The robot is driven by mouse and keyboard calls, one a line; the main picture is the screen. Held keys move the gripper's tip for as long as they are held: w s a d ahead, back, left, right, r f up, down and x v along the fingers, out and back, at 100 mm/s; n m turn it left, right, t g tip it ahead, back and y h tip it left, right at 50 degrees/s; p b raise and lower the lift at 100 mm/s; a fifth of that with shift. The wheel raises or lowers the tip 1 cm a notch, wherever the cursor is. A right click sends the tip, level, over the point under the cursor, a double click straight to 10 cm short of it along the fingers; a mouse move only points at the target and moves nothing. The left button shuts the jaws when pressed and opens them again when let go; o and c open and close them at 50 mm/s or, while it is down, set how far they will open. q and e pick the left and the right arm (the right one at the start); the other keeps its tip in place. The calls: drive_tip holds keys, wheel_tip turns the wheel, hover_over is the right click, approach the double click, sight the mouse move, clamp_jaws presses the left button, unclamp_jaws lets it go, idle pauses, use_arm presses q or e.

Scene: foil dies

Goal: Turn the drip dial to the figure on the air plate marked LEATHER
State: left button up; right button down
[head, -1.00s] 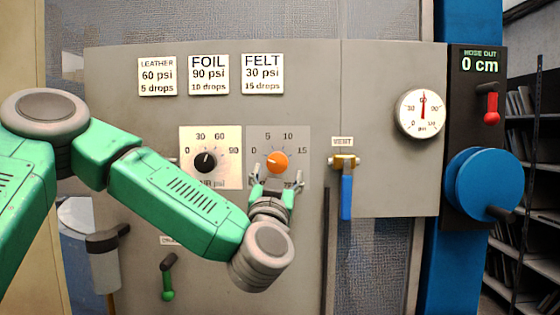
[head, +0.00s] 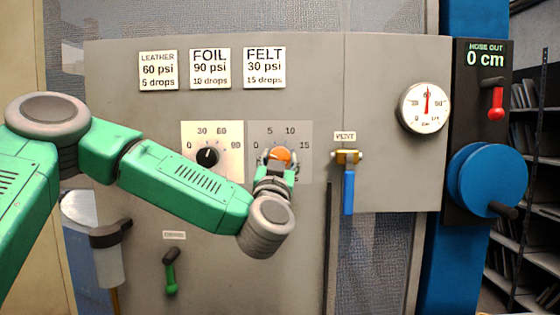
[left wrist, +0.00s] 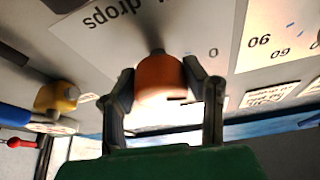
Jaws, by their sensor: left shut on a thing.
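The drip dial (head: 281,154) is an orange knob on a light grey plate marked 0, 5, 10, 15. My left gripper (head: 275,166) is shut on it from below. In the left wrist view my left gripper (left wrist: 163,88) has one finger on each side of the orange drip dial (left wrist: 158,78). The gripper partly covers the dial, and I cannot tell its pointer's direction. The LEATHER plate (head: 158,70) at upper left reads 60 psi and 5 drops. My right gripper is not in view.
The FOIL (head: 210,68) and FELT (head: 264,67) plates hang beside it. The black air knob (head: 207,157) is left of the drip dial. A blue-handled vent valve (head: 348,185) stands right, below a round gauge (head: 424,107). A green lever (head: 170,272) is low left.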

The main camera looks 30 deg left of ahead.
use_arm(q)
drive_tip(key=shift+d+r, duration=0.1)
drive_tip(key=m+h+p, duration=0.1)
drive_tip(key=m+p, duration=0.1)
drive_tip(key=m, duration=0.1)
drive_tip(key=m+h+p, duration=0.1)
drive_tip(key=shift+r+m+t+h+p, duration=0.25)
drive_tip(key=shift+m+t+h+p, duration=0.05)
drive_tip(key=shift+p, duration=0.1)
drive_tip(key=m+h+p, duration=0.2)
drive_tip(key=m, duration=0.2)
drive_tip(key=shift+s+p, duration=0.1)
drive_tip(key=shift+p, duration=0.3)
drive_tip(key=shift+f+m+h+p, duration=0.2)
drive_tip(key=shift+m+h+p, duration=0.55)
drive_tip(key=shift+m, duration=0.85)
drive_tip(key=shift+f, duration=0.1)
drive_tip(key=o, duration=1.1)
drive_tip(key=shift+o, duration=0.2)
drive_tip(key=shift+d, duration=0.1)
